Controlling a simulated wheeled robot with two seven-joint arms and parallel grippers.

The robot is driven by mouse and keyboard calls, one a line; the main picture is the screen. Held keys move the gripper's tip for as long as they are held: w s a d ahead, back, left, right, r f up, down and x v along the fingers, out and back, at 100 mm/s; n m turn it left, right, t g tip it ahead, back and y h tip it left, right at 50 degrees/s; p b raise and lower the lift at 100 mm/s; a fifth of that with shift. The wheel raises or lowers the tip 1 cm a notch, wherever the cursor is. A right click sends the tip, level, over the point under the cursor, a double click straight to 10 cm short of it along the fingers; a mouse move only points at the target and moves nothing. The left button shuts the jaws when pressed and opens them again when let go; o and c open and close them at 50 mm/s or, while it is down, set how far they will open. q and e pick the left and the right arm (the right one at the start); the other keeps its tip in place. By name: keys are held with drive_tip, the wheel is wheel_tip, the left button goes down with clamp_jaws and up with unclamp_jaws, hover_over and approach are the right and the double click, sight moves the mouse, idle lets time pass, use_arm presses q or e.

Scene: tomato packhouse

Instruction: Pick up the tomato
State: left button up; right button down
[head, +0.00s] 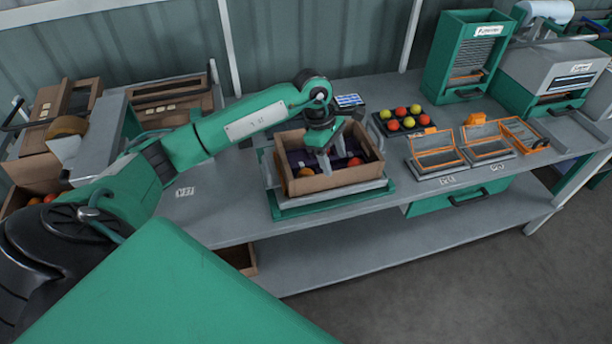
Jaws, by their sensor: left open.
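In the head view, an open cardboard box (347,179) stands on a green and grey scale-like base (330,201) at the middle of the bench. Inside are a red tomato (355,162) at the right and an orange one (306,172) at the left, both partly hidden. My left gripper (325,172) points down into the box, open, with its fingers between these two tomatoes. I cannot tell whether a finger touches either one. My right gripper is not in view.
A black tray (404,122) of red and yellow tomatoes stands right of the box. Orange-rimmed trays (437,150) lie further right. A green dispenser (465,60) and a grey machine (553,72) stand at the back right. Bare bench (215,205) lies left of the box.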

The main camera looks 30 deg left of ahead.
use_arm(q)
drive_tip(key=a+r+y, duration=0.2)
drive_tip(key=a+y, duration=0.1)
drive_tip(key=a, duration=0.5)
drive_tip(key=p, duration=0.3)
hover_over(305, 171)
drive_tip(key=shift+g+y, duration=0.3)
drive_tip(key=f, duration=0.7)
drive_tip(key=shift+d+f, duration=0.25)
drive_tip(key=shift+f, duration=0.6)
wheel_tip(305, 171, down, 4)
drive_tip(key=shift+a+f+p, duration=0.1)
drive_tip(key=shift+p, duration=1.15)
drive_tip(key=shift+f, duration=0.2)
drive_tip(key=c, duration=0.5)
